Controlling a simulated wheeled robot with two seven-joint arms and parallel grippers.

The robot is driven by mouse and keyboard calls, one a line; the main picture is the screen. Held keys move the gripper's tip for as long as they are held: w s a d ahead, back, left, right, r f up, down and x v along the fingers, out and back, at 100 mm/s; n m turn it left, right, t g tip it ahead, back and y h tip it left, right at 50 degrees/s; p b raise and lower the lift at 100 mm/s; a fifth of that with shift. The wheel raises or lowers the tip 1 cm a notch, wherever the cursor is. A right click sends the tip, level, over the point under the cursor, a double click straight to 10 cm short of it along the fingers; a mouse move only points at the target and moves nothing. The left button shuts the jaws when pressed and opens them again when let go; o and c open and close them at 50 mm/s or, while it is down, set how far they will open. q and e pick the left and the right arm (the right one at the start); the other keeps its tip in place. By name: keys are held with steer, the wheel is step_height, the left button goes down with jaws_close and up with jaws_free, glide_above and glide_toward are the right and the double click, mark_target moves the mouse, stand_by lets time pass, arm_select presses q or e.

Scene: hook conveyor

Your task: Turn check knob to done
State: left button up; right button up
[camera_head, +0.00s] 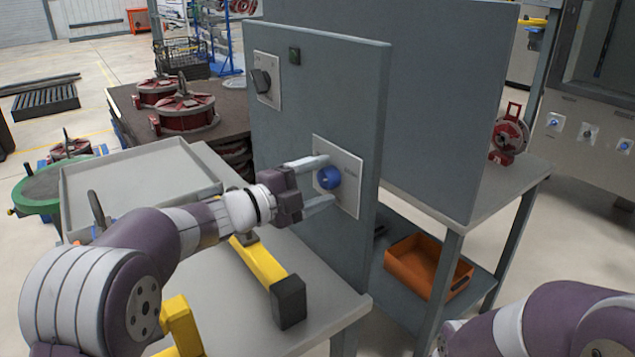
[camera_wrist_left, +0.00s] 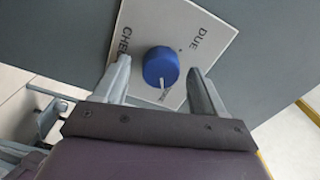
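The check knob is a round blue knob (camera_head: 328,177) on a pale label plate (camera_head: 349,190) fixed to the grey upright panel. In the left wrist view the blue knob (camera_wrist_left: 161,66) has a white pointer mark aimed down at small lettering that looks like "DONE", partly hard to read. The plate (camera_wrist_left: 190,28) also reads "CHECK" and "DUE". My left gripper (camera_head: 318,182) is open, its fingers on either side of the knob; the wrist view shows gaps between the fingers and the knob. My right arm (camera_head: 560,325) shows at lower right, its gripper out of view.
A black switch (camera_head: 262,81) sits higher on the same panel. Below my left arm is a table with a yellow bar with a black end (camera_head: 268,275) and a grey tray (camera_head: 130,180). An orange bin (camera_head: 425,268) stands on a low shelf at right.

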arm_select(q)
steer(key=v, duration=0.7)
steer(key=shift+a, duration=0.2)
steer(key=shift+s, duration=0.15)
